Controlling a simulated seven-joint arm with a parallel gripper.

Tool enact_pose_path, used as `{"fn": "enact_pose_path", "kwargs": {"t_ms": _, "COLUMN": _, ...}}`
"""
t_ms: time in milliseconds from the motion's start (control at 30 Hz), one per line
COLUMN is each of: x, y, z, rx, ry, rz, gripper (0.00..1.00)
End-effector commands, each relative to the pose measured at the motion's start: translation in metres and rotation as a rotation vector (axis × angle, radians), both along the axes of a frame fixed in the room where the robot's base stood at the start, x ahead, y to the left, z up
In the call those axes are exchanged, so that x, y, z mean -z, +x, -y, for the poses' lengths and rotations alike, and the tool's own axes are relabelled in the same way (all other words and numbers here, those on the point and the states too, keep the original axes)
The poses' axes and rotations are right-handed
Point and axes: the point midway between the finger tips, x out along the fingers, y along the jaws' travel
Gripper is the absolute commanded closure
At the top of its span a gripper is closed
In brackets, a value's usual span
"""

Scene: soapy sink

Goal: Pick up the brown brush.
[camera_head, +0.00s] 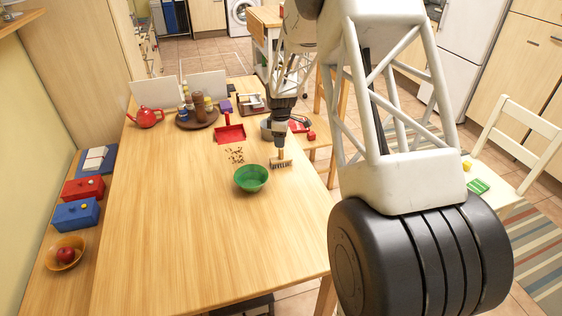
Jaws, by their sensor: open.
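The brown brush (281,163) stands on the wooden table, bristles down, just right of the green bowl. Its light brown handle points up toward my gripper (281,146). My gripper points down from above, directly over the brush, with its fingertips at or around the upper handle. The jaws are open. The fingers are small and dark here, so I cannot tell whether they touch the handle. The top of the handle is hidden by the gripper.
A green bowl (251,178) stands close left of the brush. Crumbs (236,155) and a red dustpan (230,133) lie behind the bowl. A round tray (197,122) with jars and a red teapot (146,117) stand farther back. The front of the table (200,240) is clear.

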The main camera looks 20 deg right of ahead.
Motion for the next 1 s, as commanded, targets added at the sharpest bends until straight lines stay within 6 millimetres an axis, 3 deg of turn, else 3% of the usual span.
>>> {"fn": "enact_pose_path", "kwargs": {"t_ms": 133, "x": 0.01, "y": 0.0, "z": 0.0, "rx": 0.0, "ry": 0.0, "rz": 0.0, "gripper": 0.48}}
{"fn": "enact_pose_path", "kwargs": {"t_ms": 567, "x": 0.015, "y": 0.0, "z": 0.0, "rx": 0.0, "ry": 0.0, "rz": 0.0, "gripper": 0.48}}
{"fn": "enact_pose_path", "kwargs": {"t_ms": 1000, "x": 0.058, "y": -0.002, "z": 0.001, "rx": 0.0, "ry": 0.0, "rz": -0.002, "gripper": 0.48}}
